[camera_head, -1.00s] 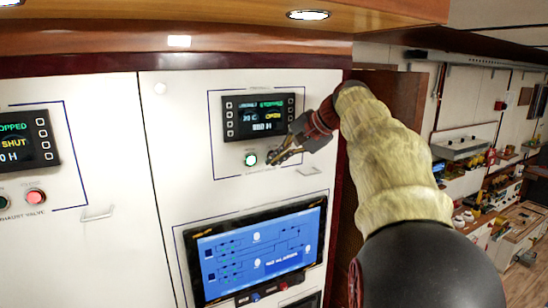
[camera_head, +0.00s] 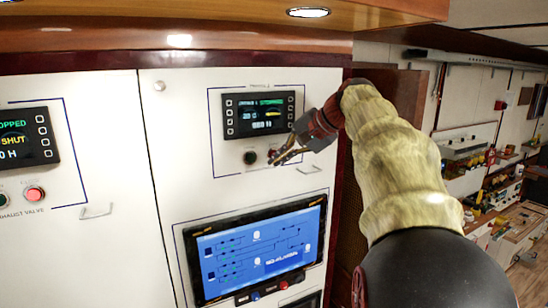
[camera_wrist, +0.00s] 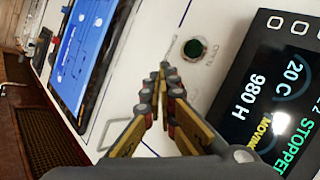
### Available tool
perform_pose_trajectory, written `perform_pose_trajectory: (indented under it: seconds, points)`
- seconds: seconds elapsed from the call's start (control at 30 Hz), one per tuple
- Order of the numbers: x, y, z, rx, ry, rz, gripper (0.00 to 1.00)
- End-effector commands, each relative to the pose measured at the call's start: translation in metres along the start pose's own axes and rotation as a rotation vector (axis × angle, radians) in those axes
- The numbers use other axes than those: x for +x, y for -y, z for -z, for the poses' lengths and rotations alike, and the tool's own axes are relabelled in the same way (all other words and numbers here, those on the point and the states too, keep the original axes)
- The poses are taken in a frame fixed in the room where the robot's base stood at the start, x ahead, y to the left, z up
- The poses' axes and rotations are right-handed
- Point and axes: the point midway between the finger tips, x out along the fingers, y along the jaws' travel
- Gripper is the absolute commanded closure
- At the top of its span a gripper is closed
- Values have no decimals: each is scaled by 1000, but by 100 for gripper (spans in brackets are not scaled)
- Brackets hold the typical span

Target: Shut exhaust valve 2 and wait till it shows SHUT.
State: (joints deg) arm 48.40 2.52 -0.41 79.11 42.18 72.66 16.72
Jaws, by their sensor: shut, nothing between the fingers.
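The right panel's display (camera_head: 258,114) reads STOPPED in green, with a yellow word below; in the wrist view the display (camera_wrist: 275,95) shows that word as MOVING. Below it, the round green button (camera_head: 250,157) is dark; it also shows unlit in the wrist view (camera_wrist: 194,48). My gripper (camera_head: 272,162) is shut and empty, its fingertips just right of the green button in the head view. In the wrist view the fingertips (camera_wrist: 163,66) meet in front of the white panel. The close button is largely hidden behind them; I cannot tell whether they touch it.
The left panel's display (camera_head: 22,138) reads SHUT, with a lit red button (camera_head: 34,194) below. A blue screen (camera_head: 258,250) sits under the right panel. Door handles (camera_head: 97,211) stick out from the white doors. A workbench area lies at the far right.

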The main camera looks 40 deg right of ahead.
Motion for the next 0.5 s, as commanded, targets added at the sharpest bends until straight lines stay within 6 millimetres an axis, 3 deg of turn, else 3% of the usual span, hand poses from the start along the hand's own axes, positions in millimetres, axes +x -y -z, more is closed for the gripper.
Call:
perform_pose_trajectory:
  seconds: [0.5]
  points:
    - [-12, -10, -9, 0, -2, 0, 100]
